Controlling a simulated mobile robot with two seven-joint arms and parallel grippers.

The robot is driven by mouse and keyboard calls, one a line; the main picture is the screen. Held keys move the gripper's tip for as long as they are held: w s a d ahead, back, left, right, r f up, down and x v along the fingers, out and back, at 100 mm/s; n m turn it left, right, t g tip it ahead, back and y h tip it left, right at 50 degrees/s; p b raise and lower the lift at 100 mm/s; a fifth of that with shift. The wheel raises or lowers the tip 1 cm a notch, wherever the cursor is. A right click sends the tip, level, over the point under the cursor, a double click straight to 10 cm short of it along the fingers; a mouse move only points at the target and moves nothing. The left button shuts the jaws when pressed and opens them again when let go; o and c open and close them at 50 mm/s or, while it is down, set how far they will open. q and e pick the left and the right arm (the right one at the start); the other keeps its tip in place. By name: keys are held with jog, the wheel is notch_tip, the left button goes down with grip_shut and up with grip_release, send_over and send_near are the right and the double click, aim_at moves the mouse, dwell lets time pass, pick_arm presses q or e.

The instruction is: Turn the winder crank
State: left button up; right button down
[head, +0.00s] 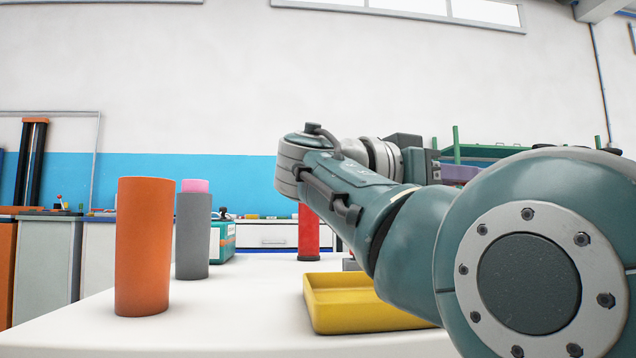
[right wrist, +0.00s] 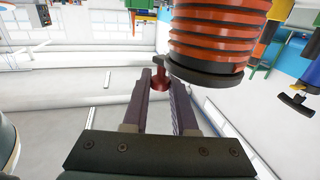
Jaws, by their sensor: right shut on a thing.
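In the right wrist view my right gripper (right wrist: 160,88) has its two dark fingers closed around a small red knob (right wrist: 161,80). A short dark piece stands just beyond the knob, and the two look like the winder's crank. A large orange ridged cylinder (right wrist: 218,35) with a dark rim (right wrist: 205,77), probably the winder drum, is right beside the fingertips at the upper right. In the head view my right arm crosses from the right and hides the gripper and most of the winder. My left gripper is not in view.
An orange cylinder (head: 143,245) and a grey one (head: 192,235) with a pink top stand on the white table (head: 230,318). A red cylinder (head: 308,235) is farther back. A yellow tray (head: 355,318) lies beside my arm. The front left tabletop is clear.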

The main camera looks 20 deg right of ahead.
jog(key=shift+a+m+g, duration=0.1)
jog(key=shift+m+g, duration=0.3)
jog(key=shift+g, duration=0.3)
dwell(1.9)
jog(key=c, duration=0.7)
grip_release()
